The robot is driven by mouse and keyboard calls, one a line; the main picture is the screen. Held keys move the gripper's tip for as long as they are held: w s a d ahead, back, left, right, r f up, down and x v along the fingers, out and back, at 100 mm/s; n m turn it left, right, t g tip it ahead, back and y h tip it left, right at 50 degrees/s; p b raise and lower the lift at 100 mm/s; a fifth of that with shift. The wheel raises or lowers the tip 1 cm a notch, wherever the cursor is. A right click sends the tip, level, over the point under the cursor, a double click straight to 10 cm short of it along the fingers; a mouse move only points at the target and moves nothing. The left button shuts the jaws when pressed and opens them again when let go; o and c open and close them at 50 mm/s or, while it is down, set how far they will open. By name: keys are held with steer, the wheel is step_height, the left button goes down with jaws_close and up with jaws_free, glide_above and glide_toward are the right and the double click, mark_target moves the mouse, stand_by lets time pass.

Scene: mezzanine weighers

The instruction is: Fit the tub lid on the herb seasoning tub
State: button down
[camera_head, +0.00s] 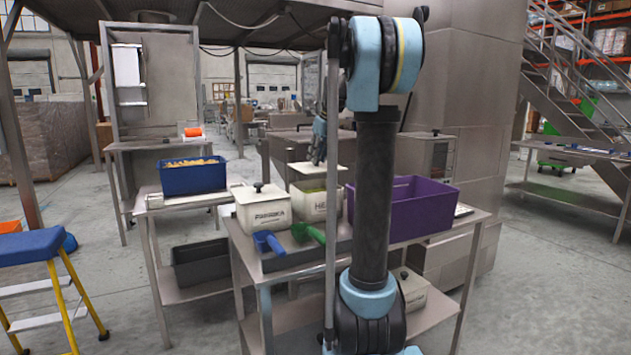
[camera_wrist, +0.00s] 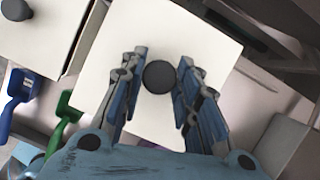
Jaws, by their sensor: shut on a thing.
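The herb seasoning tub (camera_head: 318,206) is a cream box on the steel table, its label partly hidden behind my arm. The pale square tub lid (camera_head: 305,168) is just above it, with a narrow greenish band showing between them. In the wrist view the lid (camera_wrist: 185,35) fills the middle, with its dark round knob (camera_wrist: 159,76) between my fingers. My gripper (camera_wrist: 160,80) is shut on the knob; it also shows above the tub in the head view (camera_head: 317,158). The lid hides the tub's opening in the wrist view.
The paprika tub (camera_head: 263,210), with its lid on, stands close on the left. A blue scoop (camera_head: 268,243) and a green scoop (camera_head: 309,233) lie in front. A purple crate (camera_head: 420,212) stands at the right. A blue crate (camera_head: 192,180) is on the table beyond.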

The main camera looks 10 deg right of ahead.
mark_target(318, 167)
steer(key=shift+a+f, duration=0.15)
steer(key=shift+f, duration=3.4)
steer(key=c, duration=1.2)
jaws_free()
steer(key=v, duration=1.2)
steer(key=shift+s, duration=0.15)
